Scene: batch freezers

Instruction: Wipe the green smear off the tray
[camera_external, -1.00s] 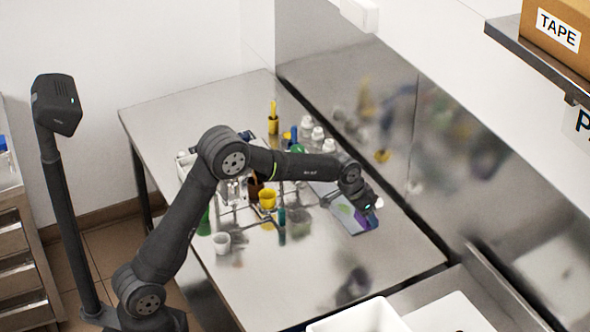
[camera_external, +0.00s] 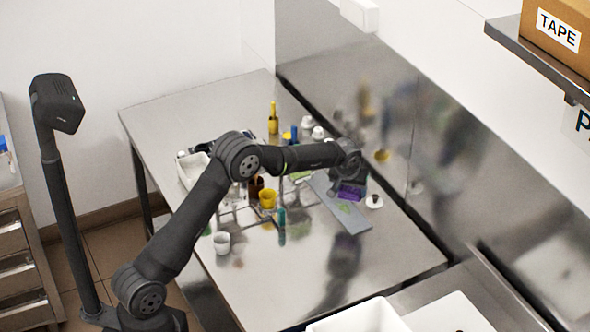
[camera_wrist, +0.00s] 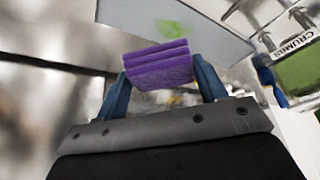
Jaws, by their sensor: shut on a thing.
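My gripper (camera_external: 350,182) is shut on a purple sponge (camera_external: 352,193). In the wrist view the sponge (camera_wrist: 158,66) sits between the two blue fingertips (camera_wrist: 160,78). The flat grey-blue tray (camera_external: 352,220) lies on the steel table, partly hidden by my gripper. A green smear (camera_external: 345,208) shows on it, just in front of the sponge. In the wrist view the smear (camera_wrist: 178,29) lies on the tray (camera_wrist: 225,42) beyond the sponge. I cannot tell whether the sponge touches the tray.
A white round item (camera_external: 374,202) stands right of the tray, near the steel back wall. Left of it are a yellow cup (camera_external: 267,198), a white cup (camera_external: 221,243) and several bottles. A green item labelled CRUMBS (camera_wrist: 300,72) shows in the wrist view.

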